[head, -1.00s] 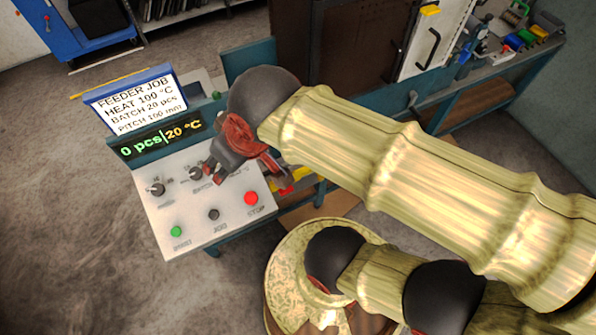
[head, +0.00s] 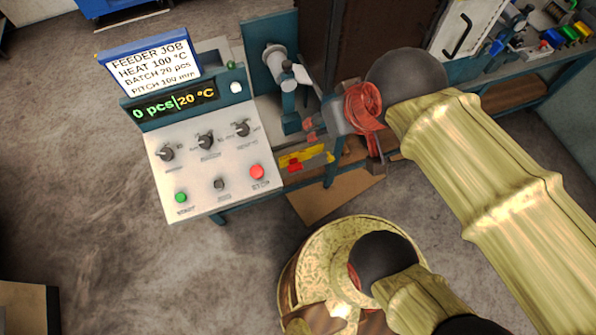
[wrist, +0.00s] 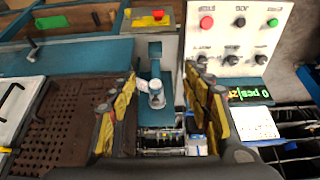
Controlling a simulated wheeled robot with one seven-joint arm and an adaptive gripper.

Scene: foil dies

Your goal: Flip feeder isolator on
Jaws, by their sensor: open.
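A yellow plate with red parts (head: 290,159), which looks like the feeder isolator, is on the front of the teal machine stand, right of the control panel. Its handle position is too small to read. In the wrist view the yellow and red piece (wrist: 150,19) is at the top, beyond the fingertips. My gripper (head: 342,147) is open and empty, to the right of the isolator and apart from it in the picture. In the wrist view my gripper's yellow-black fingers (wrist: 163,82) are spread, with a grey post showing between them.
The control panel (head: 208,185) has several dark knobs, a green button (head: 181,197) and a red button (head: 256,172). Its display (head: 175,105) reads 0 pcs, 20 °C. A teal and grey press post (head: 289,105) stands close left of my gripper. Open floor lies at left.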

